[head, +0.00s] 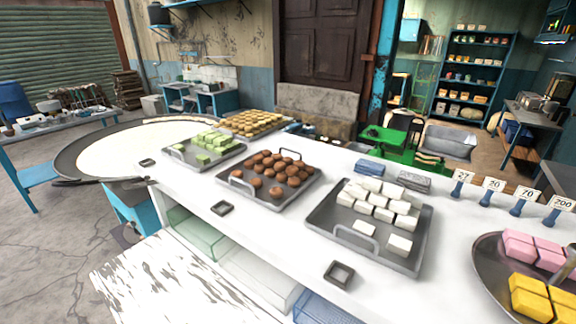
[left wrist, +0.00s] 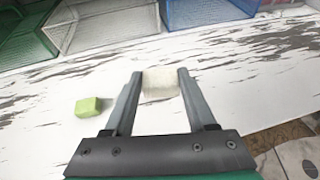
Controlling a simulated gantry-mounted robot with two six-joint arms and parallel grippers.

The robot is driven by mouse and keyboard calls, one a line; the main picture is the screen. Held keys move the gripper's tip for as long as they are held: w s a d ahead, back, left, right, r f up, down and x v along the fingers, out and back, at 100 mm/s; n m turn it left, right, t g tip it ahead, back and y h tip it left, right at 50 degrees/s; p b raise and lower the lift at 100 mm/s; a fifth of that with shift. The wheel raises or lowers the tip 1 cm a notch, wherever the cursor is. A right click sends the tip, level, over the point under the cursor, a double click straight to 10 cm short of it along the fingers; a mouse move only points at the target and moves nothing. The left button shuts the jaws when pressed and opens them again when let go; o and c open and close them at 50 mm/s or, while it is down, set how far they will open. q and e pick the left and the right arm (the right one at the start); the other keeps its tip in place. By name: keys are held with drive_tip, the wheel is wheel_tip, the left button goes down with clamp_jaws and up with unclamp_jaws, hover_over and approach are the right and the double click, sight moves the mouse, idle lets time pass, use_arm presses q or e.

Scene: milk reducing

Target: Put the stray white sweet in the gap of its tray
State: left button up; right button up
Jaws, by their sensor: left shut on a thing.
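My left gripper (left wrist: 160,77) is shut on a white sweet (left wrist: 160,86), held between its fingertips over a worn white board (left wrist: 240,68). Neither gripper shows in the head view. The white sweets' tray (head: 327,228) is grey metal with a handle at its near edge and stands on the white counter. Rows of white sweets fill its back and middle, with two sweets (head: 400,245) spaced apart near the front. Bare tray floor shows around these front sweets.
A green sweet (left wrist: 88,106) lies on the board left of the gripper. Green, clear and blue bins (left wrist: 105,25) stand behind it. On the counter are a brown-sweet tray (head: 245,190), a green-sweet tray (head: 180,157), small dark square dishes (head: 339,274) and a round tray (head: 490,275).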

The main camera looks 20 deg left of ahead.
use_arm(q)
drive_tip(key=s+d+r, duration=0.1)
drive_tip(key=s+d, duration=0.3)
drive_tip(key=d, duration=0.3)
wheel_tip(320, 180, up, 35)
drive_tip(key=p, duration=3.5)
drive_tip(key=shift+s+d+p, duration=0.2)
drive_tip(key=shift+s+p, duration=0.05)
drive_tip(key=shift+p, duration=0.1)
drive_tip(key=shift+d+f+y, duration=0.1)
drive_tip(key=shift+y, duration=0.2)
